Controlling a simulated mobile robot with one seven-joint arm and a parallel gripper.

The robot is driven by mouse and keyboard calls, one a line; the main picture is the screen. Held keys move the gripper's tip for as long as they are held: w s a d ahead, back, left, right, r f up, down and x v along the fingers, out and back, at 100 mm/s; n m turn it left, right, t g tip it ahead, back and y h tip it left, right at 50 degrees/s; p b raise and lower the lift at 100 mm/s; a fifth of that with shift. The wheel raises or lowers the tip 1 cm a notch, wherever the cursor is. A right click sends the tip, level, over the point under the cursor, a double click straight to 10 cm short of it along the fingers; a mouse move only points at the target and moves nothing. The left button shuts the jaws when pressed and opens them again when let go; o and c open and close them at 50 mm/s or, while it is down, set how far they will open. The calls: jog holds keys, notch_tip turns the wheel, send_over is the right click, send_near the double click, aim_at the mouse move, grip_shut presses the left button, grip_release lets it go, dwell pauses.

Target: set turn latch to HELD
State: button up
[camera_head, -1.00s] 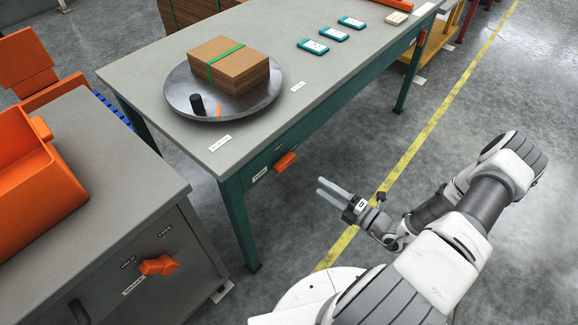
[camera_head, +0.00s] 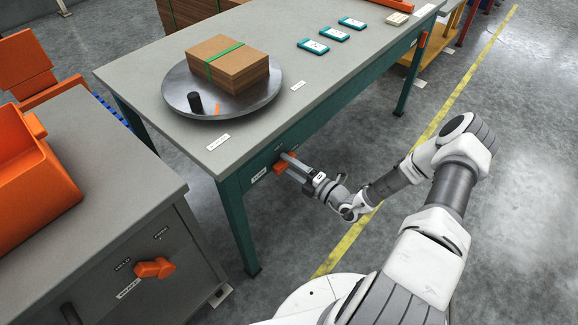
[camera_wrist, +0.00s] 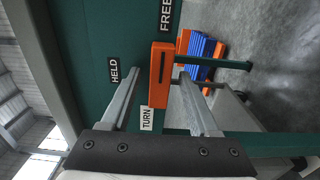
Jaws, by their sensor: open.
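The orange turn latch (camera_head: 280,168) is on the green front apron of the grey-topped table. In the wrist view the latch (camera_wrist: 161,78) is a bar with a dark line, its long axis pointing at the FREE label (camera_wrist: 166,15). The HELD label (camera_wrist: 114,70) is to its left, and the TURN label (camera_wrist: 146,119) is by its lower end. My gripper (camera_head: 289,161) is open at the latch. In the wrist view the fingers of my gripper (camera_wrist: 164,68) lie on either side of the bar, with small gaps visible; contact cannot be told.
A round metal plate (camera_head: 176,100) with a strapped cardboard stack (camera_head: 228,64) and a dark peg stands on the table (camera_head: 140,72). A grey cabinet (camera_head: 110,170) at left carries an orange bin and another orange latch (camera_head: 154,268). The floor to the right is clear.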

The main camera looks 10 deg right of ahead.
grip_shut()
jog(key=shift+n, duration=0.3)
jog(key=n+p, duration=0.2)
jog(key=n, duration=0.1)
jog(key=shift+r, duration=0.15)
jog(key=n+p, duration=0.2)
jog(key=n, duration=0.3)
jog(key=shift+s+r, duration=0.1)
jog(key=n+p, duration=0.2)
jog(key=n, duration=0.2)
jog(key=shift+n, duration=0.4)
jog(key=shift+s+a+n+p, duration=0.15)
jog(key=shift+n+p, duration=0.65)
jog(key=shift+n, duration=1.4)
